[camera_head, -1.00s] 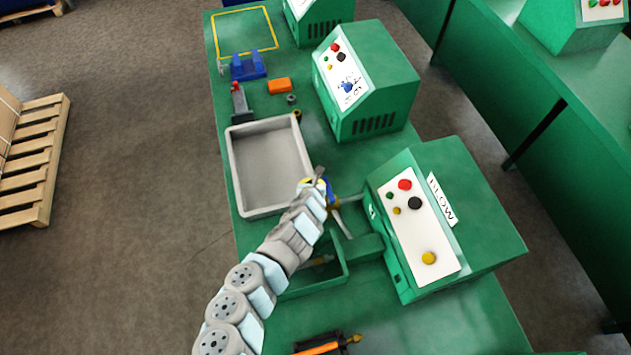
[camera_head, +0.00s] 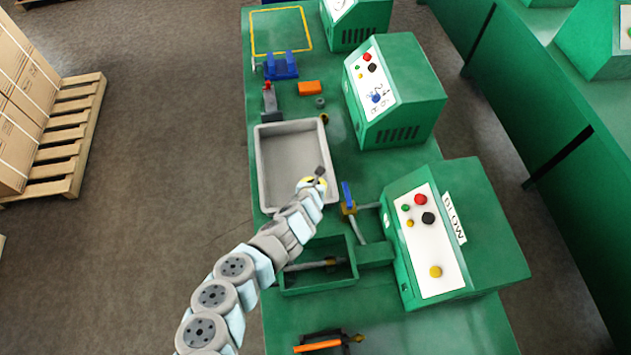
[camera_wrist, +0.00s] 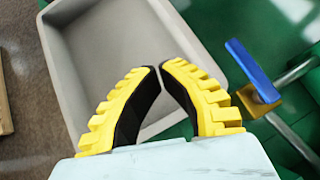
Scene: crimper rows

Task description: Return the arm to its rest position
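My gripper (camera_head: 319,177) is over the right side of the grey tray (camera_head: 258,180) in the head view. In the wrist view its two yellow-and-black fingers (camera_wrist: 161,67) meet almost tip to tip, with nothing seen between them. The blue-handled valve (camera_head: 347,196) on a brass fitting stands just right of my gripper, apart from it. The valve also shows at the right in the wrist view (camera_wrist: 252,72). My arm reaches up from the bottom of the head view, bent to the right.
A green machine (camera_head: 465,225) with buttons stands right of the valve, and another (camera_head: 398,95) behind it. A green open bin (camera_head: 318,283) lies under the forearm. An orange block (camera_head: 310,87) and blue holder (camera_head: 281,66) are farther back. Open floor lies left of the bench.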

